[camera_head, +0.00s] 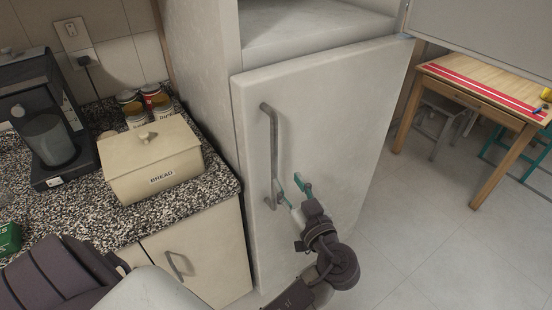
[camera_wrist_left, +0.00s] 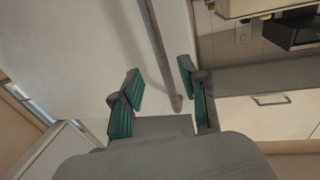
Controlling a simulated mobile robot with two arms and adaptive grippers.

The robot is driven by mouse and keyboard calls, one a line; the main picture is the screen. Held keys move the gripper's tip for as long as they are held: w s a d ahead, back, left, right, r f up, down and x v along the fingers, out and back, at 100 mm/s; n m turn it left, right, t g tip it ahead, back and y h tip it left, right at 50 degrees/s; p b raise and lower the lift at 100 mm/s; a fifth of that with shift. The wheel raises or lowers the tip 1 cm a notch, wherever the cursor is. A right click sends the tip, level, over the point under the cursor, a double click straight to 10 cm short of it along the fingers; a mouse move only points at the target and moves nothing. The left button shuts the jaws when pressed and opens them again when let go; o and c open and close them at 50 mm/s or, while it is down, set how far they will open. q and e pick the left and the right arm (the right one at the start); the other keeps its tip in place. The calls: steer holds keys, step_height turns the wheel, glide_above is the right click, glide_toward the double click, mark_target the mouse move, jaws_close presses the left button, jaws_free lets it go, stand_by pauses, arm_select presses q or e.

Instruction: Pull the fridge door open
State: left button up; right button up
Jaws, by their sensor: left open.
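The fridge door (camera_head: 310,130) is a pale lower door and looks closed. Its long grey vertical handle (camera_head: 272,140) is near the door's left edge. My left gripper (camera_head: 290,187) is open at the lower end of the handle, with one teal finger on each side. In the left wrist view the handle (camera_wrist_left: 161,50) runs down into the gap between the open fingers of the gripper (camera_wrist_left: 160,78). I cannot tell whether either finger touches it. My right gripper is not in view.
The fridge's upper compartment (camera_head: 310,25) stands open, its door (camera_head: 490,35) swung right. A counter (camera_head: 75,225) with a bread box (camera_head: 152,165) and a coffee machine (camera_head: 45,110) is left. A wooden table (camera_head: 480,95) stands at right. The floor (camera_head: 440,240) between is clear.

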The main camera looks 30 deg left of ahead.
mark_target(276, 163)
arm_select(q)
steer(key=p+x, duration=0.2)
steer(key=x, duration=0.6)
steer(key=shift+w+a+r+p, duration=0.1)
steer(key=shift+w+a+p, duration=0.2)
steer(key=shift+p, duration=0.1)
steer(key=shift+w+a, duration=0.1)
steer(key=shift+a, duration=0.15)
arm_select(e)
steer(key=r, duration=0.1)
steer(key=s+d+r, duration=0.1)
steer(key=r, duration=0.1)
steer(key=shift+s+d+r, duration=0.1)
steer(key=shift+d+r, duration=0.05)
arm_select(q)
steer(key=shift+c, duration=0.3)
jaws_close()
